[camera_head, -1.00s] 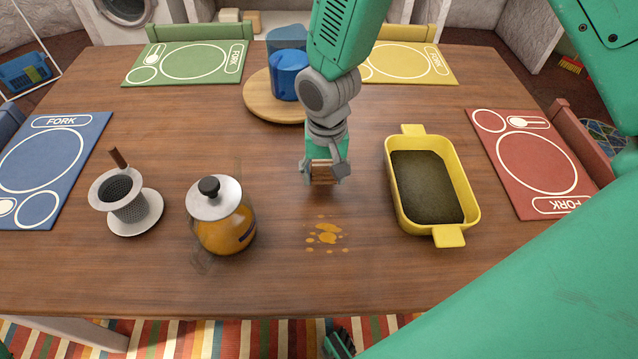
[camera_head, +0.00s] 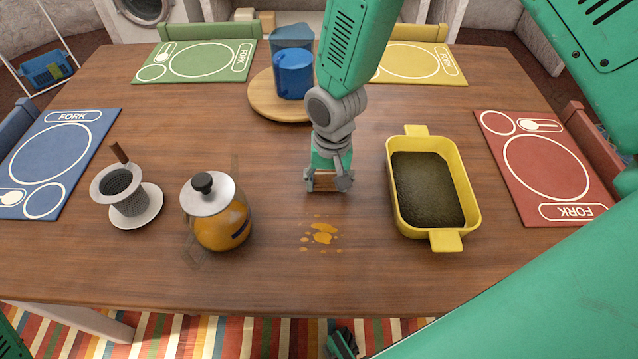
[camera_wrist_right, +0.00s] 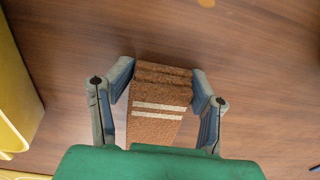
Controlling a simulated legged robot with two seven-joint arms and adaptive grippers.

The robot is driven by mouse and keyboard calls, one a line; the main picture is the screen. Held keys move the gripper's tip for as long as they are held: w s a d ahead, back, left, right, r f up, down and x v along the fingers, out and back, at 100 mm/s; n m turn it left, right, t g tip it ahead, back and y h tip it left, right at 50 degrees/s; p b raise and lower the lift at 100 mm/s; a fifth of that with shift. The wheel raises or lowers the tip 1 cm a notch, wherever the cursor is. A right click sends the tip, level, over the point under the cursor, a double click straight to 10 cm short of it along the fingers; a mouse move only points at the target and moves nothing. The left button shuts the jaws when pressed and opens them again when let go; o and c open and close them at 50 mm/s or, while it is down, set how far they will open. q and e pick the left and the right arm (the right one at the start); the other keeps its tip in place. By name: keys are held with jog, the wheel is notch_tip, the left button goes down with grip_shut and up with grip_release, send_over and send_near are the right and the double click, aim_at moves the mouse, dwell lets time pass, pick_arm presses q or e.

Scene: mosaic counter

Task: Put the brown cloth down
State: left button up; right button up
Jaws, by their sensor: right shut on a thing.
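My right gripper (camera_head: 328,182) is over the middle of the wooden table, shut on the brown cloth (camera_head: 325,183). In the right wrist view the cloth (camera_wrist_right: 158,100) is brown with pale stripes and sits folded between the two fingers (camera_wrist_right: 160,88). It is at or just above the tabletop; I cannot tell whether it touches. An orange spill (camera_head: 321,236) lies on the table just nearer than the gripper.
A yellow dish (camera_head: 463,187) stands right of the gripper. A glass pot (camera_head: 222,228) and a dripper on a saucer (camera_head: 153,213) stand left. A blue pitcher (camera_head: 294,75) is on a round board (camera_head: 262,100) behind. Placemats line the edges; bare wood surrounds the spill.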

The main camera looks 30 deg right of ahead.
jog(key=o, duration=1.5)
jog(key=shift+s+d+f, duration=0.5)
jog(key=shift+d+f, duration=0.05)
jog(key=shift+d, duration=0.25)
jog(key=shift+d+f, duration=0.1)
jog(key=shift+w, duration=0.15)
jog(key=shift+w+a, duration=0.1)
jog(key=shift+a, duration=0.7)
pick_arm(q)
jog(key=shift+w+d, duration=0.2)
jog(key=shift+d, duration=0.1)
pick_arm(e)
jog(key=shift+d, duration=0.1)
jog(key=shift+r, duration=0.35)
pick_arm(q)
notch_tip(320, 180, up, 2)
jog(key=shift+r+p, duration=0.1)
jog(key=shift+p, duration=1)
pick_arm(e)
jog(key=r, duration=1.3)
jog(key=shift+w+d, duration=0.15)
jog(key=shift+w, duration=0.05)
